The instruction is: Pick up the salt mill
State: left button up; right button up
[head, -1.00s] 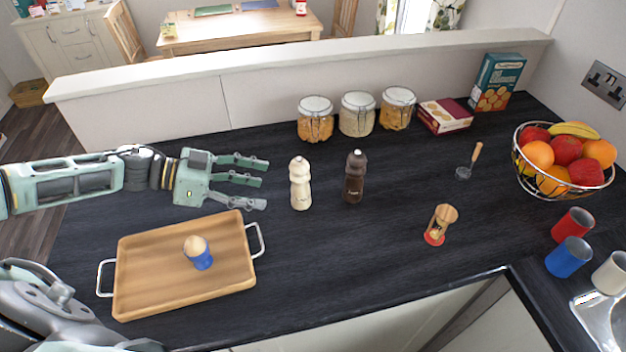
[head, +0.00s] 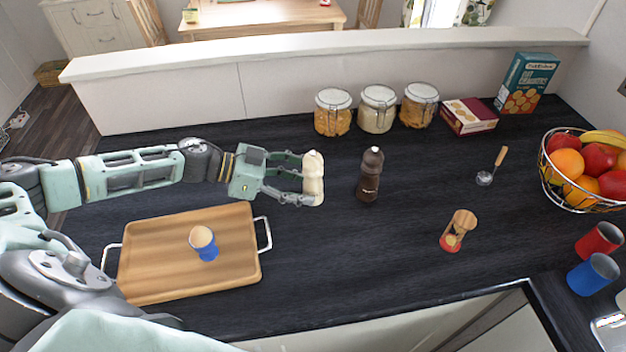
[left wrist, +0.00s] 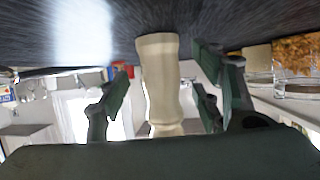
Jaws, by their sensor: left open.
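The cream salt mill (head: 313,178) stands upright on the dark worktop, just left of the dark brown pepper mill (head: 370,175). My left gripper (head: 306,180) comes in from the left, its open fingers around the salt mill. In the left wrist view the salt mill (left wrist: 160,85) appears upside down between the two sides of the gripper (left wrist: 160,100), with a gap showing on each side. In the head view the fingers hide part of the mill's lower body. My right gripper is not in view.
Storage jars (head: 377,110) stand behind the mills. The worktop between the mills and hourglass is clear.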

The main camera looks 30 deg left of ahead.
pick_arm(q)
jog(key=shift+x, duration=0.8)
jog(key=shift+s, duration=0.1)
jog(key=shift+a, duration=0.1)
jog(key=shift+c, duration=0.3)
jog(key=c, duration=1.3)
